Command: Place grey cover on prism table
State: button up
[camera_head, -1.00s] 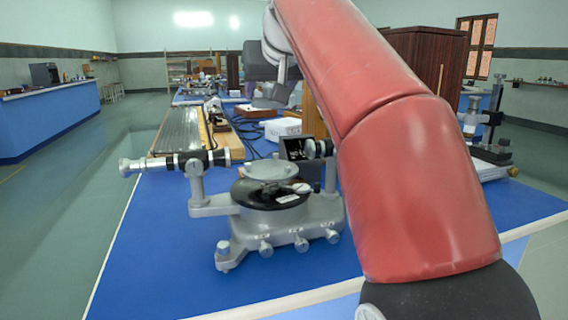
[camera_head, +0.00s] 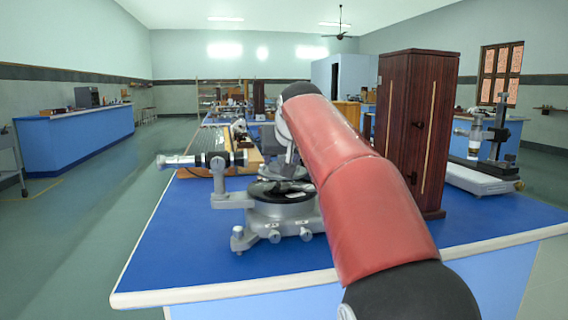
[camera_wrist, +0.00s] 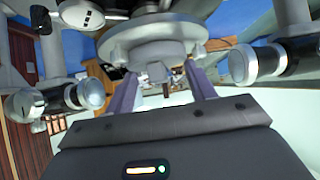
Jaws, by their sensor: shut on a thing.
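The spectrometer (camera_head: 278,212) stands on the blue bench in the head view, with a black round plate (camera_head: 262,191) in its middle. The prism table cannot be made out clearly, as my arm covers part of the instrument. In the wrist view, my gripper (camera_wrist: 160,72) has its two fingers up against the rim of a grey round flanged piece (camera_wrist: 150,42), which appears to be the grey cover. My gripper is shut on it, close over the middle of the spectrometer. I cannot tell whether the cover touches the prism table.
The spectrometer's telescope tube (camera_head: 195,160) sticks out left; tube ends also flank my gripper in the wrist view (camera_wrist: 85,94). A tall dark wooden cabinet (camera_head: 418,125) stands right of my arm. Another instrument (camera_head: 485,160) is farther right. The front of the blue bench (camera_head: 220,265) is clear.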

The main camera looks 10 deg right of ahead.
jog(key=shift+f, duration=0.1)
jog(key=o, duration=0.8)
jog(key=shift+c, duration=0.2)
jog(key=shift+s+r, duration=0.1)
jog(key=shift+r, duration=0.25)
jog(key=v, duration=1.1)
jog(key=shift+s+r, duration=0.2)
jog(key=shift+s, duration=0.05)
